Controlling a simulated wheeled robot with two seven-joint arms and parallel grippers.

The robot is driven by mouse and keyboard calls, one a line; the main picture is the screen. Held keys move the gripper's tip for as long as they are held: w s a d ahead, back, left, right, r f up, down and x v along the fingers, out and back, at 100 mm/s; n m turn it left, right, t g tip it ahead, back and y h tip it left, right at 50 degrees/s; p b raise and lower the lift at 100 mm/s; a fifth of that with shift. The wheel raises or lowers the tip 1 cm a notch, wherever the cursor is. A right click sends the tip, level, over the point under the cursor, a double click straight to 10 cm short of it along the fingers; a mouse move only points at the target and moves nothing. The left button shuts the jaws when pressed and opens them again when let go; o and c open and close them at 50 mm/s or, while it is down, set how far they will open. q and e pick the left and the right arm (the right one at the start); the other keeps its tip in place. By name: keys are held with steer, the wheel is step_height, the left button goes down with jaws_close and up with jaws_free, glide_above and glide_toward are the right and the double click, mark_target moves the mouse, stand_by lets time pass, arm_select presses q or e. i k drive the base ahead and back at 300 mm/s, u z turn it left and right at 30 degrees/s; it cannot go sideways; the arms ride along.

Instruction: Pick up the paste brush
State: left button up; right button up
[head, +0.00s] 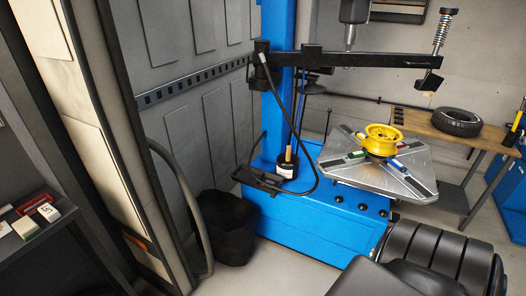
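The paste brush (288,153) stands upright in a dark paste pot (287,171) with a white label. Only its orange-tan handle shows; its lower end is hidden inside the pot. The pot sits on the blue tyre changer (310,228), between the column and the silver turntable (390,179). A black hose hangs in a loop close to the pot. Neither of my grippers is in the head view, and nothing is touching the brush.
A yellow rim (381,139) lies on the turntable. A black arm (360,59) reaches right above it. A black bin (228,227) stands left of the changer. A tyre (457,121) lies on a wooden bench (420,124). Small boxes (47,211) sit on a dark shelf at left.

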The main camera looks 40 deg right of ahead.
mark_target(288, 162)
steer(key=z, duration=0.2)
steer(key=i, duration=0.95)
steer(key=z, duration=0.4)
